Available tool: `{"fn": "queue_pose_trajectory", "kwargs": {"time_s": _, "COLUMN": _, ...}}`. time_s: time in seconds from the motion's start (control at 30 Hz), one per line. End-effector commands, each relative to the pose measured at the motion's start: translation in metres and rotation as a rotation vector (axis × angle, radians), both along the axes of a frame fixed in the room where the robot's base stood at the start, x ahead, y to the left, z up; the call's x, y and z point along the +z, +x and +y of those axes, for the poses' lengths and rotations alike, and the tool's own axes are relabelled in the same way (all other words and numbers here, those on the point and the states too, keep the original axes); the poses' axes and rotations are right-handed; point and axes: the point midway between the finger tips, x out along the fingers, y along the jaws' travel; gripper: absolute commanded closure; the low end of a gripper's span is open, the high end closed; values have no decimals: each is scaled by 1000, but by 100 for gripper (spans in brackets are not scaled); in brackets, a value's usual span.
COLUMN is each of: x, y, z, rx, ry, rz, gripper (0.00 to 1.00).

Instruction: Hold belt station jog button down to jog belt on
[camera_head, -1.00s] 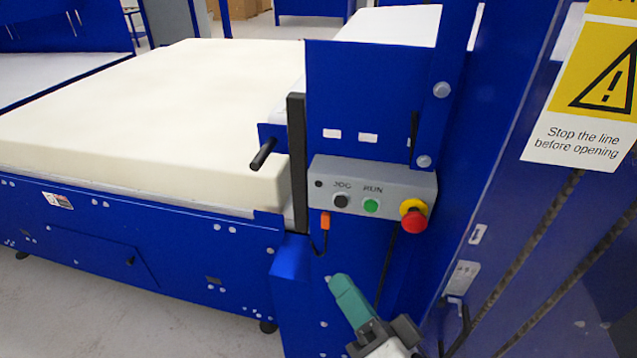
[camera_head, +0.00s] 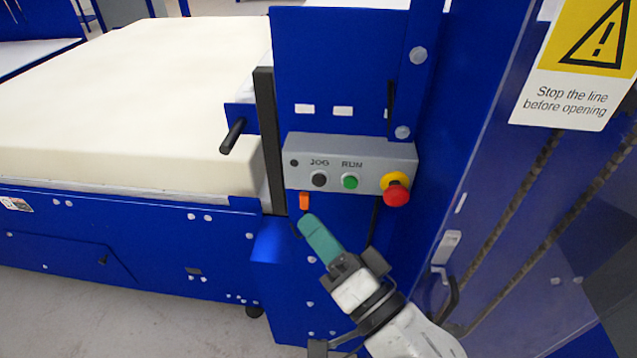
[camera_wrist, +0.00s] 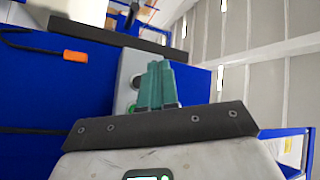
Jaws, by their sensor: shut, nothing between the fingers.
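The black jog button (camera_head: 319,179) sits under the JOG label on a grey control box (camera_head: 300,150) fixed to a blue panel. My gripper (camera_head: 312,222) has teal fingers, shut and empty. In the head view its tips are below the jog button, apart from it in the picture. In the wrist view the shut fingers (camera_wrist: 157,68) point toward the grey box (camera_wrist: 130,66) and cover part of it. A dark round button (camera_wrist: 137,82) shows just left of the fingers there; I cannot read its label.
The green run button (camera_head: 350,182) and the red emergency stop (camera_head: 396,190) on its yellow base are right of the jog button. An orange piece (camera_head: 304,201) hangs below the box. A black post (camera_head: 268,140) and cream foam block (camera_head: 120,100) stand left.

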Motion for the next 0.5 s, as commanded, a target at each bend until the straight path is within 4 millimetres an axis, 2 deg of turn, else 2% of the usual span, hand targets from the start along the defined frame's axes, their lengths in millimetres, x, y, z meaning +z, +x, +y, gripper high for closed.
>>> {"fn": "queue_pose_trajectory", "kwargs": {"time_s": 0.2, "x": -1, "y": 30, "z": -1, "rx": -1, "ry": 0, "rz": -2, "gripper": 100}}
{"fn": "queue_pose_trajectory", "kwargs": {"time_s": 0.5, "x": -1, "y": 52, "z": -2, "rx": 0, "ry": -1, "rz": -1, "gripper": 100}}
